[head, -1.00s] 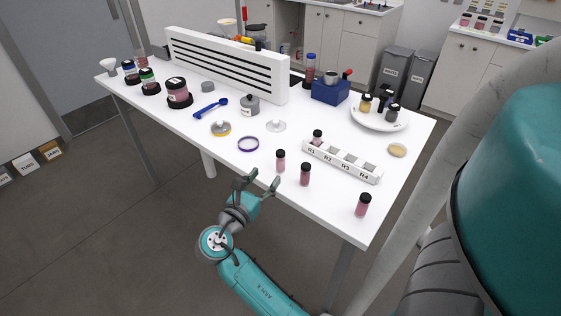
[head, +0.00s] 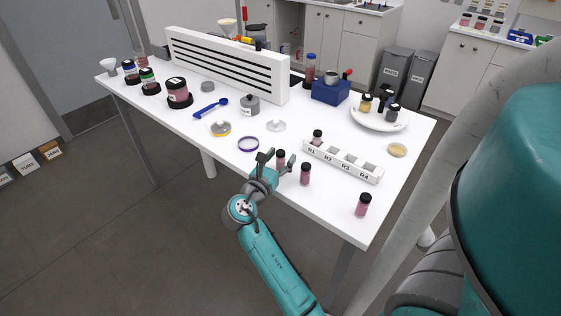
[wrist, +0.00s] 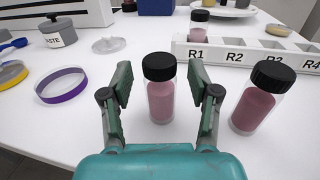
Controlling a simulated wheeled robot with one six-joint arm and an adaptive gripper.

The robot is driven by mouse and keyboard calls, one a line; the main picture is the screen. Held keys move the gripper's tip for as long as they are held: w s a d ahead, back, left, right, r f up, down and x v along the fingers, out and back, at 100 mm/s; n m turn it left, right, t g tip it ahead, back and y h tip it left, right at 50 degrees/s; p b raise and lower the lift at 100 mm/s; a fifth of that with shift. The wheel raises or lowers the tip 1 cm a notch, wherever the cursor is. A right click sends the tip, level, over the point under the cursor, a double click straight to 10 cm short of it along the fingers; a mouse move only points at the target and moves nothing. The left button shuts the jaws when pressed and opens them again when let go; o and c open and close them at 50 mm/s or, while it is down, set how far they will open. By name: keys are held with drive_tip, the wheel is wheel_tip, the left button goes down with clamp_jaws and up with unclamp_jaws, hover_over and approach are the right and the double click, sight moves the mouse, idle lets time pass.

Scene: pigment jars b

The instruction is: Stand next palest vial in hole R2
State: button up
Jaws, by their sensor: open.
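My gripper (head: 277,164) is open at the table's front edge, with its fingers (wrist: 160,88) on either side of a pink vial with a black cap (wrist: 160,100). That vial (head: 280,158) stands upright, and the fingers do not visibly grip it. A second pink vial (head: 305,174) stands just right of it, also in the wrist view (wrist: 254,104). A third, pinker vial (head: 363,205) stands near the front right corner. The white rack (head: 343,161) has holes labelled R1 to R4. A vial (head: 317,138) stands in R1. R2 (wrist: 235,48) looks empty.
A purple ring (head: 248,144), a clear lid (head: 276,126) and a grey waste pot (head: 250,105) lie left of the rack. A white plate with small jars (head: 380,118) and a blue block (head: 330,92) stand behind. The front right tabletop has free room.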

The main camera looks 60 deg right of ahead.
clamp_jaws()
